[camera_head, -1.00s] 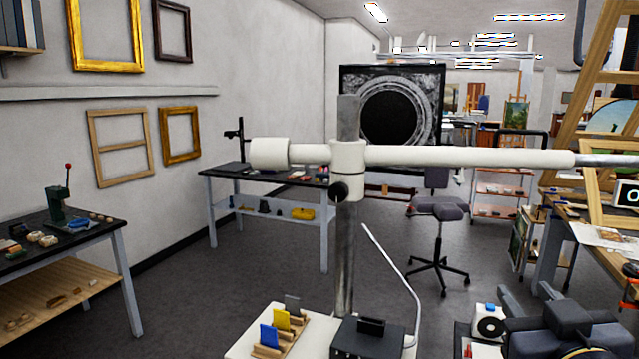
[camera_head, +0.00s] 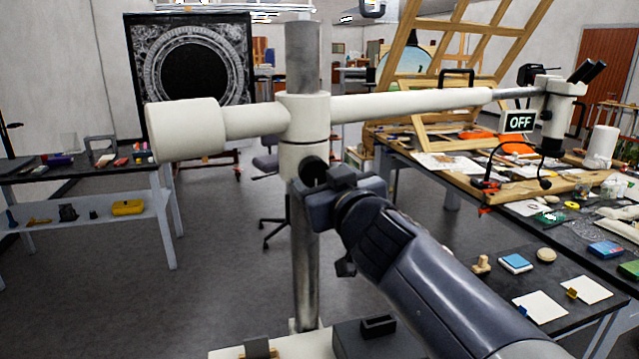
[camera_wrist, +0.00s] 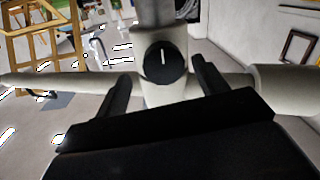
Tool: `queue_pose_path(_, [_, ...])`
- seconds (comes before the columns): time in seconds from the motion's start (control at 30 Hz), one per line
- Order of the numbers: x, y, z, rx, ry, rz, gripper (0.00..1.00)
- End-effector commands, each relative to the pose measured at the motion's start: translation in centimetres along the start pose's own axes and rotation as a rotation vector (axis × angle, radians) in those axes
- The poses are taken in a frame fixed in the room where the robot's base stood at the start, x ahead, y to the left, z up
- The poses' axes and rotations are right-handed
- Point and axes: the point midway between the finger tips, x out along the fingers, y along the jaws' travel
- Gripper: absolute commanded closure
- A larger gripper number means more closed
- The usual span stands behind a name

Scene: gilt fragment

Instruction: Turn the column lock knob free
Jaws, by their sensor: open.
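The column lock knob (camera_wrist: 164,60) is a round black knob with a white line that stands upright in the wrist view. It sits on the white collar (camera_head: 303,120) around the grey metal column (camera_head: 305,255). In the head view the knob (camera_head: 313,170) shows just left of my gripper (camera_head: 335,215), partly behind it. My gripper is open. In the wrist view its two fingers (camera_wrist: 160,85) stand apart, one to either side of the knob and lower in the picture. I cannot tell whether they touch it.
A white horizontal boom (camera_head: 410,103) runs from the collar to a microscope head (camera_head: 560,100) at right, with a thick counterweight (camera_head: 187,130) at left. An "OFF" sign (camera_head: 519,122) stands near the cluttered right bench (camera_head: 450,176). A black box (camera_head: 375,340) sits below the column.

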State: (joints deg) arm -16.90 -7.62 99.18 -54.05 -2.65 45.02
Motion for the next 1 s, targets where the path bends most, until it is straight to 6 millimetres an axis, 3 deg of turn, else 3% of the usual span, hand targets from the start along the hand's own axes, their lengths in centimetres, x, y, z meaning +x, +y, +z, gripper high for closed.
queue_pose_path(0.2, [2.0,0.0,0.0,0.000,0.000,0.000,0.32])
queue_pose_path(0.57, [2.4,0.0,0.0,0.000,0.000,0.000,0.32])
queue_pose_path(1.0, [2.4,0.0,0.0,0.000,0.000,0.000,0.66])
